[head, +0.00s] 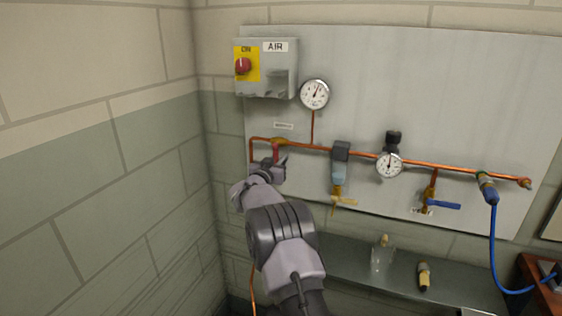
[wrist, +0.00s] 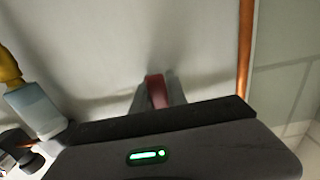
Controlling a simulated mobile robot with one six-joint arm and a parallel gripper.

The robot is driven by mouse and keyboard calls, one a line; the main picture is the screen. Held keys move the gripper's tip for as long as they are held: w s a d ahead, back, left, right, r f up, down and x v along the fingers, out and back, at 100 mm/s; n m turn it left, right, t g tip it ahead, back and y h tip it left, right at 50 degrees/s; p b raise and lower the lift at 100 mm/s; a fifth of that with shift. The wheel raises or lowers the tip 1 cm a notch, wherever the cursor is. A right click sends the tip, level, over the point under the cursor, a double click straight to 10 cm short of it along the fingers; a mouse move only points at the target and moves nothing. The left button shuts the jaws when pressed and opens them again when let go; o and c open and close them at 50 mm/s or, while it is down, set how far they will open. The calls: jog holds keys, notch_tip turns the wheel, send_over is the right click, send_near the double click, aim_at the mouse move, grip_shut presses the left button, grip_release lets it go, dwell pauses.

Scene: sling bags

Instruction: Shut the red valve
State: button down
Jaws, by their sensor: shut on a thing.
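The red valve's handle (head: 276,152) shows as a short red strip below its brass body (head: 278,141) on the copper pipe at the panel's left. It seems to point down, across the pipe. In the wrist view the red handle (wrist: 156,91) stands between the two grey fingers. My gripper (head: 275,165) is shut on this handle, close to the panel. My gripper also shows in the wrist view (wrist: 157,98). The handle's lower part is hidden by the fingers.
An AIR box (head: 283,82) with a red knob is above. A shelf (head: 345,262) runs below. A brick wall (head: 100,180) stands left.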

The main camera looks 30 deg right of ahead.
jog(key=shift+r, duration=0.15)
jog(key=c, duration=1.3)
grip_release()
jog(key=shift+w, duration=0.1)
jog(key=shift+a, duration=0.1)
jog(key=p+v, duration=0.3)
jog(key=v, duration=1.4)
jog(key=shift+a, duration=0.1)
